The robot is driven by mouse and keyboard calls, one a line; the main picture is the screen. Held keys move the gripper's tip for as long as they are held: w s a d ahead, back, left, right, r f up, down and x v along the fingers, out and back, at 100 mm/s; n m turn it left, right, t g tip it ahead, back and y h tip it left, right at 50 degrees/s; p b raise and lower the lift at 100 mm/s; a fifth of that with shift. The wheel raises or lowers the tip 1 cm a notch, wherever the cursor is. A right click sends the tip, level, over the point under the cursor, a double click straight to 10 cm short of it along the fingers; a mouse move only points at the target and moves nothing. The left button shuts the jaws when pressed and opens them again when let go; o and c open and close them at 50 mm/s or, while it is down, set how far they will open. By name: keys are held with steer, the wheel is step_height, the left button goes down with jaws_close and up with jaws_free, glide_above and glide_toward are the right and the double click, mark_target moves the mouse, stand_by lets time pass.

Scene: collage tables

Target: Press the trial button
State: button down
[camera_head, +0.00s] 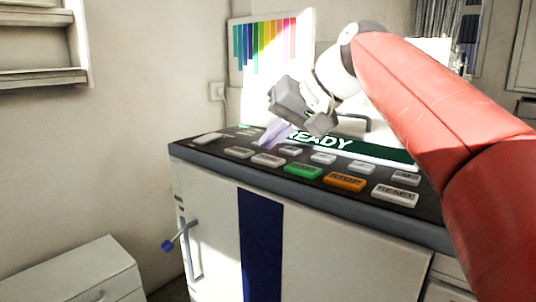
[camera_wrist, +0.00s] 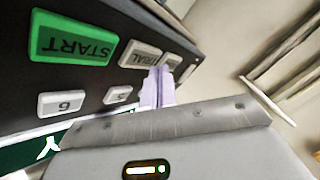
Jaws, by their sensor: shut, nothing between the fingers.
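The trial button (camera_wrist: 140,54) is a pale grey key marked TRIAL, right of the green START button (camera_wrist: 73,40) in the wrist view. In the head view the trial button (camera_head: 267,160) lies just left of the green button (camera_head: 303,171). My gripper (camera_head: 264,145) is shut and empty, its pale lavender fingers pointing down at the panel just behind the trial button. In the wrist view the fingertips (camera_wrist: 160,71) overlap the gap between TRIAL and the key to its right, partly hiding that key. I cannot tell whether they touch the panel.
An orange button (camera_head: 345,182) and a white RESET button (camera_head: 395,195) sit farther right on the dark panel. Several grey keys lie behind, including 5 (camera_wrist: 118,95) and 6 (camera_wrist: 62,103). A green READY display (camera_head: 340,143) runs along the back. A white cabinet (camera_head: 80,272) stands lower left.

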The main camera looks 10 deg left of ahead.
mark_target(273, 159)
step_height(273, 159, up, 3)
steer(key=p, duration=0.3)
steer(key=shift+r+p, duration=0.35)
steer(key=shift+r, duration=0.65)
